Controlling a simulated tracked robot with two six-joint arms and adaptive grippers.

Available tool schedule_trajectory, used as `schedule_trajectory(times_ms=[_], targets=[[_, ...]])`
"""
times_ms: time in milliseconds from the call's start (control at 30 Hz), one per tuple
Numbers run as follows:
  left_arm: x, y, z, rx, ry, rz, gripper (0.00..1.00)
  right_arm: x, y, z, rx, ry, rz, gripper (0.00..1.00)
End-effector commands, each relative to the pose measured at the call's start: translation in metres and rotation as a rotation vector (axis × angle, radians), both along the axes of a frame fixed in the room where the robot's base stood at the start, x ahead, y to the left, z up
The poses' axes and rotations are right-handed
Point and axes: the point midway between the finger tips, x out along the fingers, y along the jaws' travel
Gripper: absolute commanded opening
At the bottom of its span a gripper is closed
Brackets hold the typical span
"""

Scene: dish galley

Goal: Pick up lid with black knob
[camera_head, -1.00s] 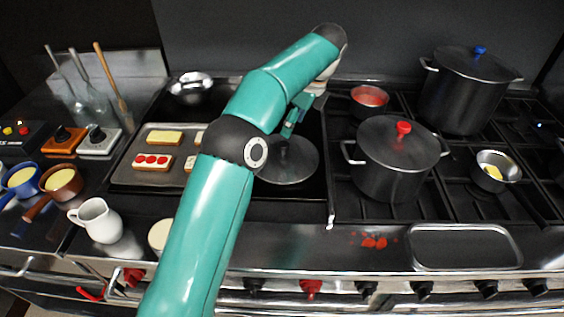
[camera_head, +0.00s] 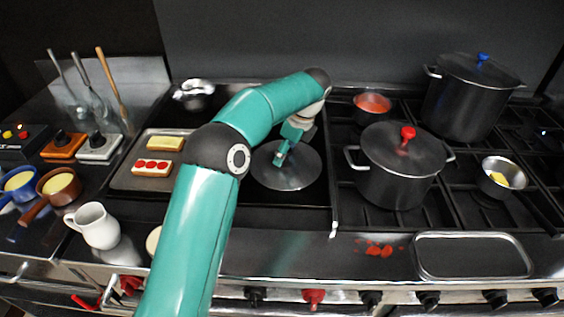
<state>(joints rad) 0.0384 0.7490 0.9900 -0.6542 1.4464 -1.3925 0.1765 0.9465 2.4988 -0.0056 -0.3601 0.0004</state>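A round grey lid (camera_head: 290,178) lies flat on the dark griddle in the middle of the head view. Its knob is not clearly visible, as my gripper covers the lid's centre. My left gripper (camera_head: 279,158) points down at the middle of this lid, at or just above where a knob would be. Its fingers are small and partly hidden, so I cannot tell whether they are open or closed around anything. My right gripper is out of view.
A black pot with a red-knobbed lid (camera_head: 400,148) stands right of the lid. A blue-knobbed pot (camera_head: 470,95) stands behind it. A tray (camera_head: 125,180) with toast-like slices and a white jug (camera_head: 96,226) are at left. An empty tray (camera_head: 470,275) lies front right.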

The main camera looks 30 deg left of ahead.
Motion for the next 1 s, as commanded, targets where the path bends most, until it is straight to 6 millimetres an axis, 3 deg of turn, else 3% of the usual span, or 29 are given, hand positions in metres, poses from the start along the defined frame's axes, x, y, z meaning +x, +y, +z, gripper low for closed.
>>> schedule_trajectory(times_ms=[67, 433, 800, 1000], targets=[[0.000, 0.000, 0.000, 0.000, 0.000, 0.000, 0.60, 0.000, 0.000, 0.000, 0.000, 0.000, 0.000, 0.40], [0.000, 0.000, 0.000, 0.000, 0.000, 0.000, 0.00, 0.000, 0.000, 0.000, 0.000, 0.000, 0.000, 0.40], [0.000, 0.000, 0.002, 0.000, -0.001, 0.001, 0.00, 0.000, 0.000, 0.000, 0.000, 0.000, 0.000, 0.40], [0.000, 0.000, 0.014, 0.000, -0.003, 0.001, 0.00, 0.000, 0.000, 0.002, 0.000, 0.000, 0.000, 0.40]])
